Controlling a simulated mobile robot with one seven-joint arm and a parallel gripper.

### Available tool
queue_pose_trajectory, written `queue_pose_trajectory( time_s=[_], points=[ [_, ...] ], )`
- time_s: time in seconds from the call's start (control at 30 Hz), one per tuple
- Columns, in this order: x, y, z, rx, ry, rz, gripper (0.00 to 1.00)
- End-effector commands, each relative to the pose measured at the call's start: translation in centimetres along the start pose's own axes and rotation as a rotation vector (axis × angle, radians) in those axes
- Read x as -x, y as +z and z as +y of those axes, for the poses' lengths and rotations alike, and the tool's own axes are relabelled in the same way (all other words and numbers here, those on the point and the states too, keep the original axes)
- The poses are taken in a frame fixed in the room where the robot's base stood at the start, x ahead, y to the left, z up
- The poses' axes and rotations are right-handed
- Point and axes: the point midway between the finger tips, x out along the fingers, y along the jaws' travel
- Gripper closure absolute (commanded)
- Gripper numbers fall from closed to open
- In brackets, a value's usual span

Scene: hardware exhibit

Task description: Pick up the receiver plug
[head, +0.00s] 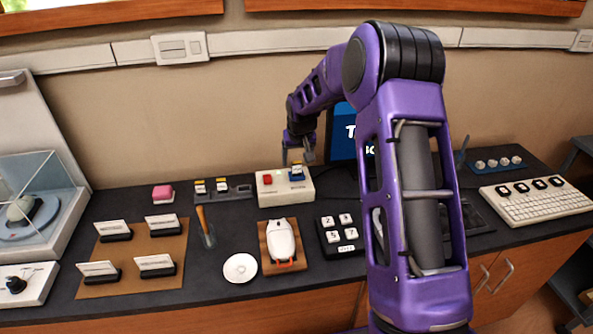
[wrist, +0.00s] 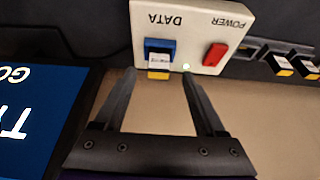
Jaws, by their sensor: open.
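A small plug (wrist: 159,62) with a white label and a yellow end sits in the blue DATA socket (wrist: 152,44) of a white box in the wrist view. In the head view this plug (head: 297,168) stands at the back right of the box (head: 285,190). Its label is too small to read. My gripper (wrist: 158,71) is open, with one finger on each side of the plug and nothing held. In the head view my gripper (head: 299,158) is just above and behind the plug. I cannot tell whether the fingers touch it.
A red POWER switch (wrist: 215,55) is beside the socket. Similar plugs (wrist: 281,65) stand in a dark rack (head: 237,193) left of the box in the head view. A white mouse-like device (head: 281,238) lies in front.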

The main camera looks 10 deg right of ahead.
Motion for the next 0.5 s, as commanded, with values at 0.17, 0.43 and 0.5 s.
queue_pose_trajectory(
  time_s=[0.17, 0.43, 0.5],
  points=[
    [-2.8, 0.0, 0.2, -0.001, 0.000, -0.003, 0.28],
    [-3.7, -0.1, 0.2, -0.001, 0.000, -0.001, 0.28],
    [-3.7, -0.1, 0.2, -0.001, 0.000, -0.001, 0.28]
  ],
)
